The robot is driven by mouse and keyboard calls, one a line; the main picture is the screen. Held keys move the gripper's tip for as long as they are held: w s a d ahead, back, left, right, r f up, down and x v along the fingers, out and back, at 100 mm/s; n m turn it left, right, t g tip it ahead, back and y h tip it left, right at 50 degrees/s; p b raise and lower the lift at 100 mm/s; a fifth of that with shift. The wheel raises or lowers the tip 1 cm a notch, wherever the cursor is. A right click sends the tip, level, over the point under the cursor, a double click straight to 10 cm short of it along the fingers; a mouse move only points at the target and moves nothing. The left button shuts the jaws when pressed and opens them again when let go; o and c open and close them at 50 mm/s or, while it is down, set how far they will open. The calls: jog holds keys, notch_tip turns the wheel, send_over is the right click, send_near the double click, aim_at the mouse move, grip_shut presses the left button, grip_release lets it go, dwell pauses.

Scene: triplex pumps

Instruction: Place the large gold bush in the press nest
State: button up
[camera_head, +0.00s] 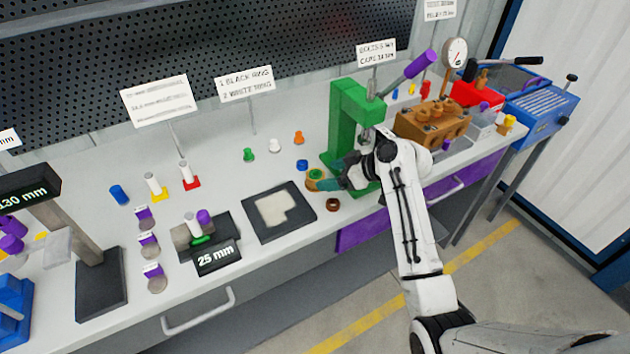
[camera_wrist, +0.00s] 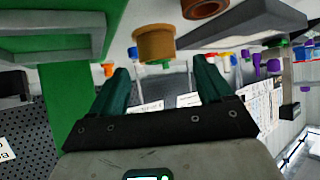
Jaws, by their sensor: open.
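The large gold bush (camera_head: 316,173) stands on the bench just left of the green press, with green showing at its middle. In the wrist view the gold bush (camera_wrist: 155,44) sits just beyond my fingertips, roughly between their lines, with a little green at one end. My gripper (camera_head: 322,184) has dark green fingers, spread apart and empty; they also show in the wrist view (camera_wrist: 163,66). The green press (camera_head: 343,125) rises behind my gripper and fills the left of the wrist view (camera_wrist: 78,75). I cannot make out its nest; my arm covers part of the press base.
A brown ring (camera_head: 333,204) lies close to my gripper, also in the wrist view (camera_wrist: 204,8). A blue piece (camera_head: 302,164) stands behind the bush. A dark tray (camera_head: 279,212) lies to the left. An orange-brown pump block (camera_head: 432,125) stands right of the press.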

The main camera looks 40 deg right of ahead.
aim_at(321, 176)
jog(key=shift+d+p+x, duration=0.1)
jog(key=shift+p+x, duration=0.15)
jog(key=shift+x, duration=1)
jog(key=shift+d+p+x, duration=0.15)
jog(key=shift+p+x, duration=0.1)
jog(key=shift+x, duration=1)
jog(key=c, duration=1.4)
